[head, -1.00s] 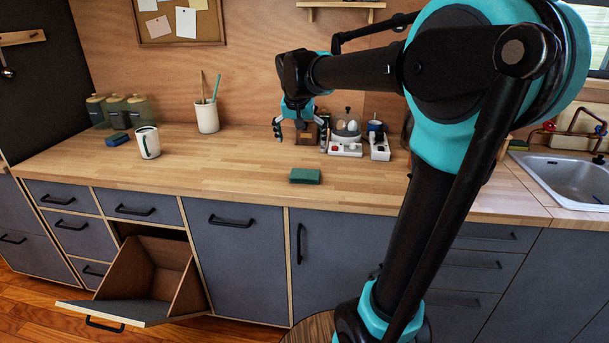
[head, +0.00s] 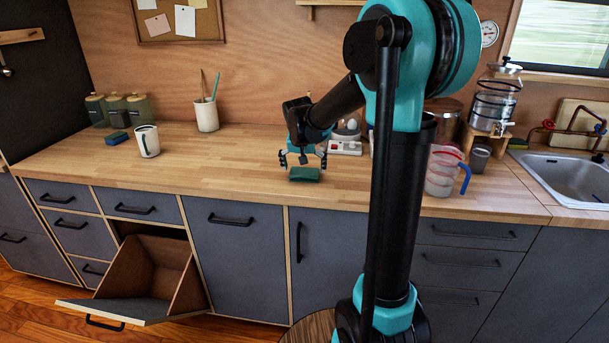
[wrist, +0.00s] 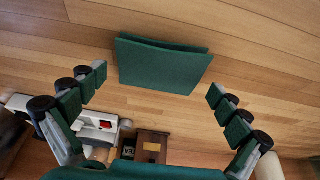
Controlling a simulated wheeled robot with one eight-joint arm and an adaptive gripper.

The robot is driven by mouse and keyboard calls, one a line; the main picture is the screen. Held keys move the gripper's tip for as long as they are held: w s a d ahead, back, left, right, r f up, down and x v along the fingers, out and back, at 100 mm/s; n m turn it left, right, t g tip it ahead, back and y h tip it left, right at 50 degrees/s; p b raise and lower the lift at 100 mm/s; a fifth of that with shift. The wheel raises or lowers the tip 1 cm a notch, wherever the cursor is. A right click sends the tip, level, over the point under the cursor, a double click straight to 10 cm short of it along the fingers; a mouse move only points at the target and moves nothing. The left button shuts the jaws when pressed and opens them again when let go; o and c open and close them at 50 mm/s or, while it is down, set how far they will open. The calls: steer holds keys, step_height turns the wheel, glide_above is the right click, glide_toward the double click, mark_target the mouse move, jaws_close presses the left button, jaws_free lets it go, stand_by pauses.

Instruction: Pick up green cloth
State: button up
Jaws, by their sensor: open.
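The green cloth (head: 305,175) is a small, dark green, block-like pad lying on the wooden counter near its front edge. It also shows in the wrist view (wrist: 162,66), at the upper middle, ahead of the fingertips. My gripper (head: 303,160) is open and empty, just behind and above the cloth in the head view. In the wrist view its two fingers (wrist: 155,85) are spread wide, one to each side of the cloth's near edge. I see no finger touching the cloth.
A measuring jug (head: 441,172) is to the right. A mug (head: 148,141) and a blue sponge (head: 117,138) are far left. The counter left of the cloth is clear.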

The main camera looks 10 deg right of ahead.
steer(key=shift+w+f, duration=0.2)
steer(key=shift+f, duration=0.35)
steer(key=c, duration=0.8)
